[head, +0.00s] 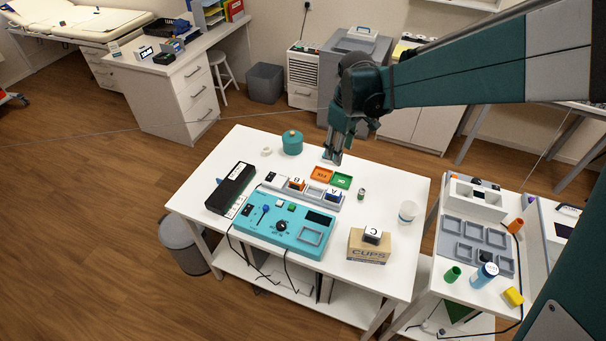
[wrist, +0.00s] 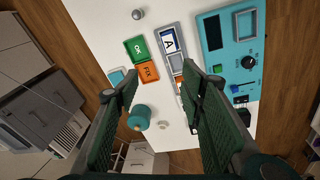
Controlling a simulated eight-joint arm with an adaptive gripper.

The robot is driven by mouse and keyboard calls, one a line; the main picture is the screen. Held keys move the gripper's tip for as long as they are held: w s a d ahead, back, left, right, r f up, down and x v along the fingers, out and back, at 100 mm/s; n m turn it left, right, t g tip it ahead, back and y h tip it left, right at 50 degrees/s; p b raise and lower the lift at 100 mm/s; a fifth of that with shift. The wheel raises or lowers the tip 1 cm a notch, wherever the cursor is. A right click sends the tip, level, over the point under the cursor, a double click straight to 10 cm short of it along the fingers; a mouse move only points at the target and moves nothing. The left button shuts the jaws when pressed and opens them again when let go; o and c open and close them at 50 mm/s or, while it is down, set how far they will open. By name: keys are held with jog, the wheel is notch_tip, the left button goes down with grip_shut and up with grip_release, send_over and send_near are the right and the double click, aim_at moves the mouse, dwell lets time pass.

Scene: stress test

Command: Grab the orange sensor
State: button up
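An orange sensor with a white label marked B (head: 297,185) sits in the grey rack (head: 318,198) on the white table, left of a blue sensor marked A (head: 333,194). In the wrist view the A sensor (wrist: 171,41) shows clearly, while the orange one is mostly hidden behind the right finger, with only a sliver of orange showing. My gripper (head: 334,156) is above the back part of the table, behind the rack and apart from it. The wrist view shows my gripper (wrist: 160,80) with fingers wide apart and nothing between them.
Orange FIX (head: 321,175) and green OK (head: 341,181) trays lie just behind the rack. A teal console (head: 290,225) is in front of it. A teal canister (head: 292,142) stands at the back left. A CUPS box (head: 367,249) bears a sensor marked C (head: 372,235).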

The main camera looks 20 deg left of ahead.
aim_at(297, 180)
jog(key=a+f+n, duration=0.1)
jog(key=a+f, duration=0.3)
jog(key=a, duration=0.1)
jog(key=a+f+n+g, duration=0.1)
jog(key=a+f, duration=0.4)
jog(key=a+f+n, duration=0.2)
jog(key=a+f, duration=0.3)
jog(key=shift+s+a+f+h+b, duration=0.15)
jog(key=shift+s+h+b, duration=0.15)
jog(key=shift+h, duration=0.1)
jog(key=shift+f, duration=1.25)
jog(key=shift+f, duration=0.1)
jog(key=shift+w+a+f, duration=0.1)
jog(key=shift+f, duration=2.4)
jog(key=c, duration=1)
